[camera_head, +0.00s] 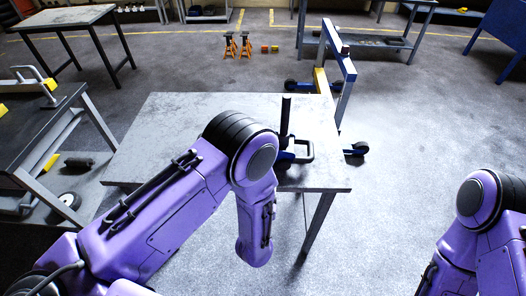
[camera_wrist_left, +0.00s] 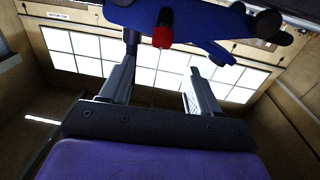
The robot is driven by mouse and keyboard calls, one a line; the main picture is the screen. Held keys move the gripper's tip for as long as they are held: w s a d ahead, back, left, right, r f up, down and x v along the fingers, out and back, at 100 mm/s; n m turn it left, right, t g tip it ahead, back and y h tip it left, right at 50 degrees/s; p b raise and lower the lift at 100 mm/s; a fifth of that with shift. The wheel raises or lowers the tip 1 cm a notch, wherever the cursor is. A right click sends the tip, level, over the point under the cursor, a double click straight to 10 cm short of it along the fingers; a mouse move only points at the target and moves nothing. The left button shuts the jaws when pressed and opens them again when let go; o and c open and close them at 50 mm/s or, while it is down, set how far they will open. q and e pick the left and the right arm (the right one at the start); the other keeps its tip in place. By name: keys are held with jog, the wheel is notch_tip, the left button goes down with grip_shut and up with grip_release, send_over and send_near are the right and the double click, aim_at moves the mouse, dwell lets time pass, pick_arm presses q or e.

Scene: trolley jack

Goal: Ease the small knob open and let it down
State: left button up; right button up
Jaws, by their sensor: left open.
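The blue trolley jack (camera_head: 283,163) is on the grey worktable (camera_head: 180,112), with its black handle (camera_head: 286,115) upright; my left arm hides part of it. In the left wrist view the blue jack body (camera_wrist_left: 205,20) spans the top of the picture. A small red knob (camera_wrist_left: 162,37) on a dark stem sticks out from it. My left gripper (camera_wrist_left: 162,68) is open, its fingers on either side of the knob's line. The knob appears just beyond the fingertips, with no visible contact. The left gripper is hidden in the head view. My right gripper is out of view.
A blue-grey hoist frame (camera_head: 345,75) stands behind the table's right side. A dark bench (camera_head: 45,125) stands at left. Orange stands (camera_head: 238,45) are on the floor far back. The table's left part is bare, and the floor right of the table is open.

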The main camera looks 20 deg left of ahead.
pick_arm(q)
jog(key=x, duration=0.2)
jog(key=b+x, duration=0.1)
jog(key=x, duration=0.5)
jog(key=shift+w+a+f+b, duration=0.15)
jog(key=shift+w+f+b, duration=0.1)
jog(key=shift+b, duration=0.1)
jog(key=shift+w, duration=0.3)
jog(key=shift+r, duration=0.1)
jog(key=shift+c, duration=0.3)
jog(key=c, duration=1)
